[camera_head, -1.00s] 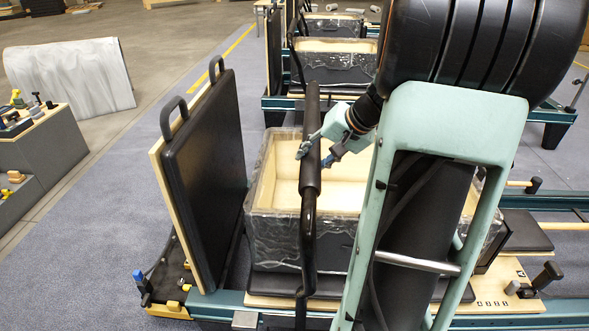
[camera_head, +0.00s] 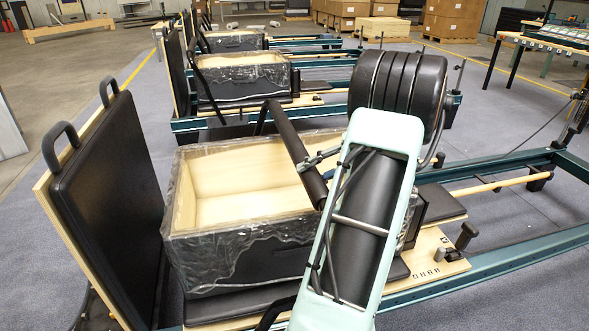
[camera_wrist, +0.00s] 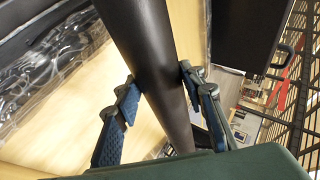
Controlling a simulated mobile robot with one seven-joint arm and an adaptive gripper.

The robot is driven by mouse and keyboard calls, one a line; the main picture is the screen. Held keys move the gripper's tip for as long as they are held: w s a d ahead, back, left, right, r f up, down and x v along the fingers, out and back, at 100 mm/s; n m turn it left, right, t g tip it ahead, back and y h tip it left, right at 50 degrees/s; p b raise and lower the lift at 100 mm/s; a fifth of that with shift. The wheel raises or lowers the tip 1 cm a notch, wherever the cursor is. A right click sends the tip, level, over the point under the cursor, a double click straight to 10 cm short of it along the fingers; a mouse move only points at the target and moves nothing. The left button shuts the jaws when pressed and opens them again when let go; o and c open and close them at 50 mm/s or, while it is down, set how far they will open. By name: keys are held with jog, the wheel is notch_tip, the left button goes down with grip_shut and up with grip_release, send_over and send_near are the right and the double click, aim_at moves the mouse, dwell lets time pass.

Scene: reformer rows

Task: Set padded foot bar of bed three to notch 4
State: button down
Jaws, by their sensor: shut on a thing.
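The black padded foot bar (camera_head: 291,145) of the nearest reformer bed slants over the open wooden box (camera_head: 185,205). My gripper (camera_head: 316,160) is at the bar's padded length, with its lower part hidden behind my pale green arm link. In the wrist view, the blue-padded fingers of my gripper (camera_wrist: 159,85) lie on either side of the foot bar (camera_wrist: 150,50) and are shut on it. A light wooden plate (camera_head: 430,262) with a row of small marks sits on the right side of the bed. I cannot tell which notch the bar is at.
An upright black padded board (camera_head: 110,205) with two handles stands left of the box. The bed's teal rail (camera_head: 500,262) runs right. More beds with a plastic-wrapped box (camera_head: 243,78) stand behind.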

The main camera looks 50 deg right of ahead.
jog(key=shift+s+d+f, duration=0.6)
jog(key=shift+s+d, duration=0.05)
jog(key=shift+d, duration=0.2)
jog(key=shift+s+d, duration=0.1)
jog(key=c, duration=1.3)
grip_release()
jog(key=shift+d+f, duration=0.1)
jog(key=shift+o, duration=0.2)
jog(key=v, duration=1.2)
